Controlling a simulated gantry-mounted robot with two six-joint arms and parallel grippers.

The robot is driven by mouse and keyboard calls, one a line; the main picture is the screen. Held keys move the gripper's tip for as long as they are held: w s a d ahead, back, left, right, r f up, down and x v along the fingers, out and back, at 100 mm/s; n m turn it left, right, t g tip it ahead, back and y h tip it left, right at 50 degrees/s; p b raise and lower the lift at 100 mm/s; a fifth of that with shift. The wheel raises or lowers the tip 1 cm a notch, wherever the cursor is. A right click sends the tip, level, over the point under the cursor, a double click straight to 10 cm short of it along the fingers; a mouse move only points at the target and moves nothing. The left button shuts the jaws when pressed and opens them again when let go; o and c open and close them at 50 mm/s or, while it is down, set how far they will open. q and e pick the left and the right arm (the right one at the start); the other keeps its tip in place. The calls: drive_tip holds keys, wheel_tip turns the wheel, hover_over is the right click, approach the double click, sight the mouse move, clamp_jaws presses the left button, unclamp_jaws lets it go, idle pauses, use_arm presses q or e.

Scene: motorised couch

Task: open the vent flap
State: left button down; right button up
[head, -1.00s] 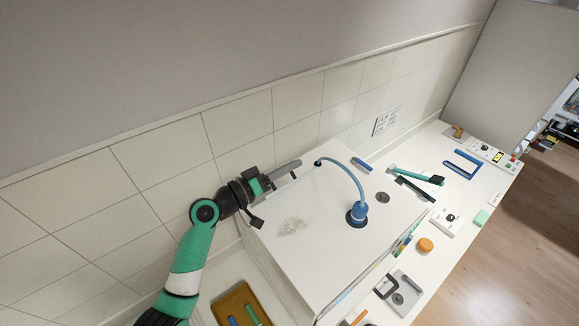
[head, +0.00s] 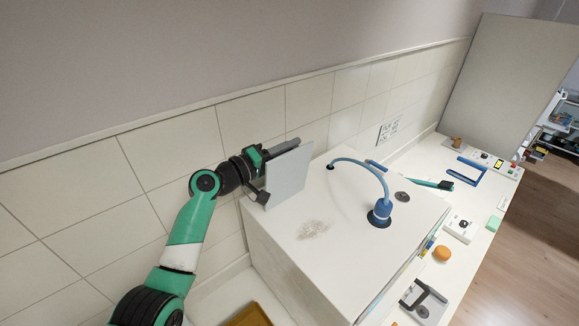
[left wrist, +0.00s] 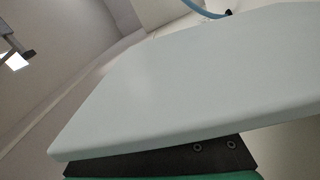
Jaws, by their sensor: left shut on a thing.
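The vent flap is a flat pale grey panel (head: 287,176) standing up steeply at the back left corner of the white box top in the head view. In the left wrist view the panel (left wrist: 190,80) fills much of the picture, with a dark gripper part along its lower edge. My left gripper (head: 283,148) is shut on the flap at its upper edge; its fingers are partly hidden behind the panel. My right gripper is not in view.
A blue curved tap (head: 380,212) rises from the box top (head: 345,250) right of the flap. A pale speckled patch (head: 312,229) lies between them. The tiled wall (head: 165,165) is close behind my left arm. Several small items lie on the counter at right.

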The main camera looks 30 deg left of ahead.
use_arm(q)
drive_tip(key=shift+f, duration=0.25)
drive_tip(key=c, duration=1)
unclamp_jaws()
drive_tip(key=shift+w+d, duration=0.1)
drive_tip(key=shift+o, duration=0.4)
drive_tip(key=shift+r, duration=0.15)
drive_tip(key=v, duration=0.5)
drive_tip(key=shift+s, duration=0.35)
drive_tip(key=p+v, duration=0.6)
drive_tip(key=p, duration=0.2)
drive_tip(key=shift+w, duration=0.1)
